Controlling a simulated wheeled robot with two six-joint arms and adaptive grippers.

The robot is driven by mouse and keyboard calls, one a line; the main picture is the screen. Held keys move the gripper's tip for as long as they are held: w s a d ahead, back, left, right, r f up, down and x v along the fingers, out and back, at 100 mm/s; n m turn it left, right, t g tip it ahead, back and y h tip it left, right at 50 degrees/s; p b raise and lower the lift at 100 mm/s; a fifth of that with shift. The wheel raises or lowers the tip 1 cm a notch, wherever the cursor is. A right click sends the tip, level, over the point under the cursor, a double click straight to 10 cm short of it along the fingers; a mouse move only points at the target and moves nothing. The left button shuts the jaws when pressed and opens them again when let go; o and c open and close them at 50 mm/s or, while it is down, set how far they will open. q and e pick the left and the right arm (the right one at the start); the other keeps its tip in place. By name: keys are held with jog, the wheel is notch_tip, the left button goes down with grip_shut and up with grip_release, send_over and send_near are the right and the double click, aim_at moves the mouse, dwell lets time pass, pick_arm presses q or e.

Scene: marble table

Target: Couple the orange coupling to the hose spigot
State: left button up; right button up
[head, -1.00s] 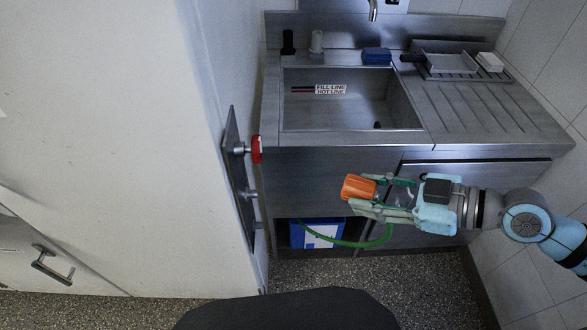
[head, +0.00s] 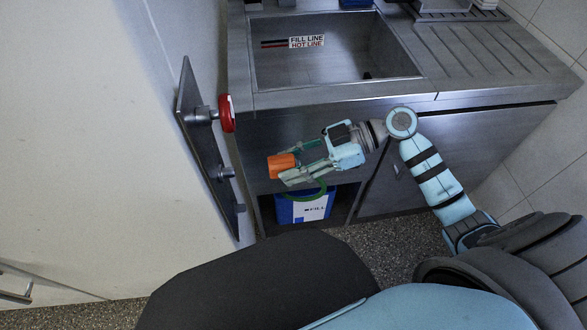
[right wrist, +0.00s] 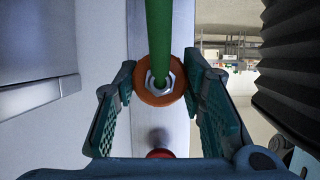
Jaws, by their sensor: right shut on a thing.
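The orange coupling (head: 279,167) is in the fingertips of my right gripper (head: 292,165), left of the wrist. In the right wrist view the coupling (right wrist: 147,94) is a ring with a metal nut in its middle, between both fingers. The green hose (right wrist: 160,35) runs from it, and part of it loops below the gripper in the head view. A dark panel (head: 204,160) on the white wall carries a grey spigot (head: 225,172), left of the coupling with a gap between. A second grey stub (head: 239,208) is lower. My left gripper is out of view.
A red handwheel (head: 227,113) juts from the panel above the spigot. The sink counter (head: 330,98) stands behind and above my arm. A blue container (head: 290,208) sits in the open shelf below.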

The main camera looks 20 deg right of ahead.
aim_at(274, 165)
jog(key=shift+s+d+r, duration=0.15)
jog(key=shift+s+r, duration=0.05)
jog(key=shift+r, duration=0.1)
jog(key=shift+p, duration=0.55)
jog(key=shift+w+a+r, duration=0.1)
jog(key=shift+a, duration=0.2)
jog(key=a+p, duration=0.1)
jog(key=a, duration=0.1)
jog(key=w+a+p, duration=0.1)
jog(key=a, duration=0.2)
jog(key=shift+w, duration=0.15)
jog(key=shift+a+f, duration=0.1)
jog(key=shift+f, duration=0.1)
jog(key=shift+w+a, duration=0.25)
jog(key=shift+a, duration=0.65)
jog(key=shift+w+a, duration=0.2)
jog(key=shift+a, duration=0.65)
dwell(0.8)
jog(key=o, duration=1.1)
jog(key=shift+a, duration=0.1)
jog(key=shift+c, duration=0.2)
